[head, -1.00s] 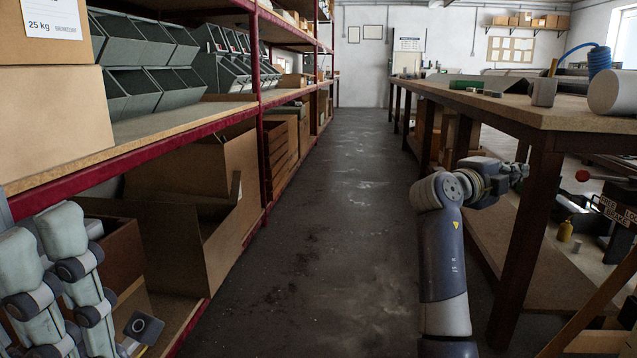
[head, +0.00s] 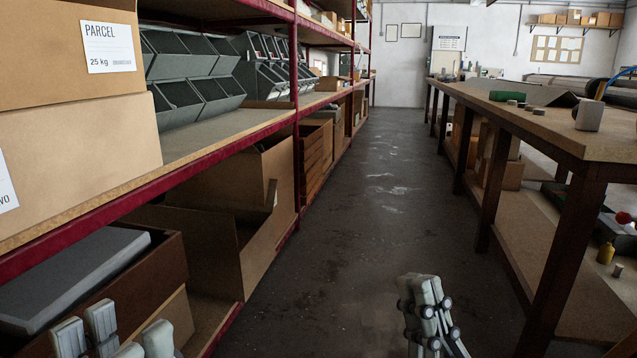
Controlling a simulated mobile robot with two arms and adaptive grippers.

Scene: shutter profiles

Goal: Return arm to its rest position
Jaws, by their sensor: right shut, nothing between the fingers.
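My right gripper (head: 430,308) is in the lower middle of the head view, over the aisle floor. Its pale grey fingers are close together, pointing up, with nothing between them. It is apart from the shelf and the workbench. My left gripper (head: 115,338) is at the bottom left edge, in front of the lower shelf. Its pale finger ends stand apart with no object seen between them; the rest of it is cut off by the frame. Most of both arms is out of view.
A red-framed shelf (head: 150,190) with cardboard boxes (head: 75,135) and grey bins (head: 195,100) lines the left. A brown box (head: 165,262) with a grey slab (head: 75,275) is beside my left gripper. A workbench (head: 560,130) stands right. The aisle floor (head: 360,200) is clear.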

